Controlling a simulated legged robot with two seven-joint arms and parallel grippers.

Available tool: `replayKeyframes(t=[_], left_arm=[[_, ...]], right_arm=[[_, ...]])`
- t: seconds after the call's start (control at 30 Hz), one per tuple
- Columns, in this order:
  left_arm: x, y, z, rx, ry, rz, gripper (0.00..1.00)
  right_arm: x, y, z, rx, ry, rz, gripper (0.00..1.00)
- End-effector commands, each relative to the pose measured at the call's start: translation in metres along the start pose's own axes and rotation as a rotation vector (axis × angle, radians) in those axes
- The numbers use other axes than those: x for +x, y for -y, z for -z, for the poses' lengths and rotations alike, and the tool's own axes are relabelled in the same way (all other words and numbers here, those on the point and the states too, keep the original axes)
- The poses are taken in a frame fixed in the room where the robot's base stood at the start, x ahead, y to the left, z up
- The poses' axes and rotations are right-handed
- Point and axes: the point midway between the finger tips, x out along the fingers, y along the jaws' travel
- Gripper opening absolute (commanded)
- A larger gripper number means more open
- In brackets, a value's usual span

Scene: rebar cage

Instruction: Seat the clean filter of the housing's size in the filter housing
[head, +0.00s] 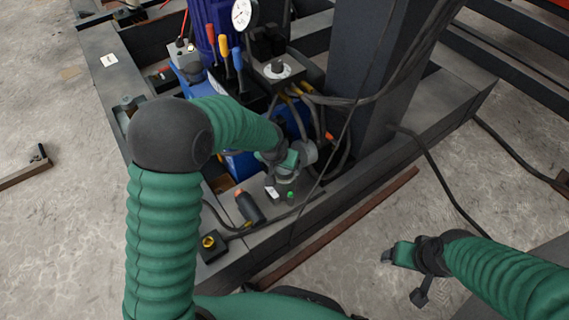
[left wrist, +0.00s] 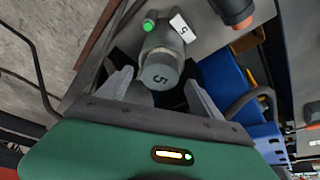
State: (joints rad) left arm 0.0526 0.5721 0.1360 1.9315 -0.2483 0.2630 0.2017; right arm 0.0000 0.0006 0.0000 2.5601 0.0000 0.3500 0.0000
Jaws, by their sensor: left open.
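A grey cylinder marked 5 (left wrist: 160,76) stands between the fingers of my left gripper (left wrist: 158,68) in the left wrist view. The fingers are open, one on each side of it. A narrower ringed part shows beyond its marked end. I cannot tell whether the cylinder is a filter or the housing, or whether it is seated. Beside it are a white tag marked 5 (left wrist: 182,27) and a green knob or lamp (left wrist: 149,21). In the head view my left gripper (head: 290,172) hides most of the cylinder. My right gripper (head: 400,268) hangs at lower right, apart from the frame; its fingers are unclear.
A dark handle with an orange end (head: 249,207) and a small box with a yellow top (head: 210,244) are on the ledge. Cables cross near a dark column (head: 365,75). Upright tools (head: 224,45) and a gauge (head: 242,14) stand behind. Concrete floor (head: 375,215) lies right.

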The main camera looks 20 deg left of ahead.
Motion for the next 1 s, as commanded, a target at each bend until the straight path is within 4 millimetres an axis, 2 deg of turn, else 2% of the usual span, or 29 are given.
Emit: replayKeyframes(t=[0.03,0.2,0.37,0.43,0.47,0.53,0.6,0.7,0.73,0.83,1.0], left_arm=[[-0.025,0.0,0.005,-0.001,-0.004,0.001,0.75],[-0.067,0.0,0.004,0.0,-0.006,0.0,0.75],[-0.087,0.0,0.003,-0.001,-0.005,0.0,0.75],[-0.094,0.002,-0.006,-0.001,0.004,0.004,0.75],[-0.099,0.003,-0.014,-0.001,0.012,0.008,0.75],[-0.115,0.008,-0.044,-0.008,0.041,0.02,0.75],[-0.133,0.013,-0.083,-0.024,0.078,0.029,0.75],[-0.153,0.015,-0.132,-0.051,0.122,0.028,0.75],[-0.156,0.016,-0.143,-0.056,0.132,0.027,0.75],[-0.162,0.015,-0.163,-0.069,0.152,0.022,0.75],[-0.162,0.015,-0.164,-0.07,0.155,0.022,0.75]], right_arm=[[-0.017,0.0,0.004,0.0,-0.001,0.0,0.75],[-0.037,0.0,0.009,0.0,-0.001,0.0,0.75],[-0.044,0.0,0.011,0.0,-0.001,0.0,0.75],[-0.044,0.0,0.011,0.0,-0.001,0.0,0.75],[-0.044,0.0,0.011,0.0,0.0,0.0,0.75],[-0.044,0.0,0.01,0.0,0.0,0.0,0.75],[-0.043,0.0,0.01,0.0,0.0,0.0,0.75],[-0.043,0.0,0.01,0.0,0.0,0.0,0.75],[-0.043,0.0,0.01,0.0,0.0,0.0,0.75],[-0.043,0.0,0.01,0.0,-0.001,0.0,0.75],[-0.043,0.0,0.01,0.0,-0.001,0.0,0.75]])
